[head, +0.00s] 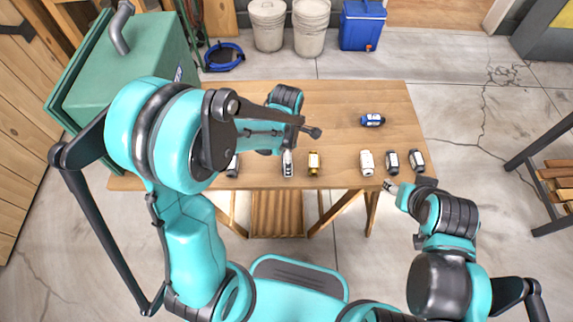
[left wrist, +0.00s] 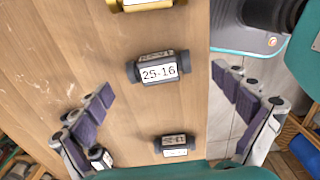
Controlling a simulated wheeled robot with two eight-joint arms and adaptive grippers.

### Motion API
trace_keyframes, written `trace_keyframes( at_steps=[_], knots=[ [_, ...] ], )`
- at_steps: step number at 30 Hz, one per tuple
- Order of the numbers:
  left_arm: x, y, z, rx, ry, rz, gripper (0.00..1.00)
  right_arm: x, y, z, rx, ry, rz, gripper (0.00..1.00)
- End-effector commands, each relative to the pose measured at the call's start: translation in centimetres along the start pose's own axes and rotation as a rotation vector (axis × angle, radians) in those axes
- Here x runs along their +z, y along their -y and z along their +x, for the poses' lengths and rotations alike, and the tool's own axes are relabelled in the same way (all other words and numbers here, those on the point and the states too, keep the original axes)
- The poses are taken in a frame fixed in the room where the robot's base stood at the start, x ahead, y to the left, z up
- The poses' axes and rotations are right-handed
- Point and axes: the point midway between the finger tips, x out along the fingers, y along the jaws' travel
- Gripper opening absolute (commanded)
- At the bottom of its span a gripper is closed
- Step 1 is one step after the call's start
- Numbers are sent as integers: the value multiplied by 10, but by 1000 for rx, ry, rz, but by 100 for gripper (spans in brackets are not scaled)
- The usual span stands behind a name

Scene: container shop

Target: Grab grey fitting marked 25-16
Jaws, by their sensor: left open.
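The grey fitting marked 25-16 (left wrist: 158,69) lies on the wooden table in the left wrist view, its label readable. In the head view it appears to be the grey fitting (head: 288,163) left of the gold one. My left gripper (left wrist: 162,81) is open, its two fingers apart on either side of the view with the fitting between their tips; nothing is held.
A gold fitting (head: 314,163) lies close beside it. A dark fitting (left wrist: 175,146) lies on the other side. White (head: 367,162), dark (head: 392,162) and blue (head: 372,120) fittings are farther right on the table (head: 345,98). A green machine (head: 125,60) stands at the left.

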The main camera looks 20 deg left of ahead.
Motion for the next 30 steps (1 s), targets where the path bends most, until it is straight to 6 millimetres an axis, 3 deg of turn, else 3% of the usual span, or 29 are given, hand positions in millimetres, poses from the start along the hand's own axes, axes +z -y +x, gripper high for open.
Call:
trace_keyframes(
  at_steps=[1,5,12,14,18,19,30],
  knots=[
    [0,-1,14,0,0,0,98,6,0,8,0,0,0,49],
    [0,-1,31,0,0,1,98,11,0,15,0,0,0,49],
    [0,-1,31,1,0,1,98,10,0,14,0,0,0,49],
    [0,-1,31,1,0,1,85,10,0,14,0,0,0,49],
    [0,-1,31,1,0,1,48,10,0,14,0,0,0,49],
    [0,-1,31,1,0,1,44,10,0,14,0,0,0,49],
    [0,-1,28,1,0,1,44,9,0,12,0,0,0,49]
  ],
)
